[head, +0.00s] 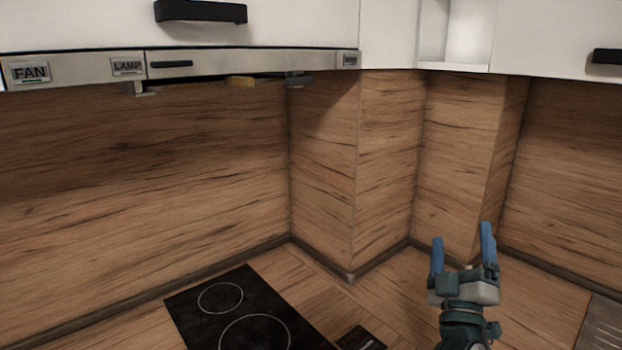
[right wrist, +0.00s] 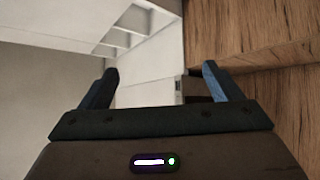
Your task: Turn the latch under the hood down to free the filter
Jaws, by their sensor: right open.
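The hood's steel front strip (head: 250,62) runs across the upper left of the head view. Under its edge hang a small yellowish piece (head: 240,81), a grey piece (head: 298,79) and a pale bracket (head: 140,88). I cannot tell for sure which of these is the latch, and the filter on the underside is hidden by the viewing angle. My right gripper (head: 462,236) is open and empty, fingers pointing up, at the lower right, well below and to the right of the hood. Its blue fingers also show apart in the right wrist view (right wrist: 160,75). My left gripper is out of view.
A black hob (head: 245,310) lies on the wooden worktop below the hood. A wood-clad corner column (head: 355,170) juts out right of the hood. White cabinets (head: 390,35) are above. A metal drainer or sink edge (head: 605,325) is at lower right. The air between gripper and hood looks clear.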

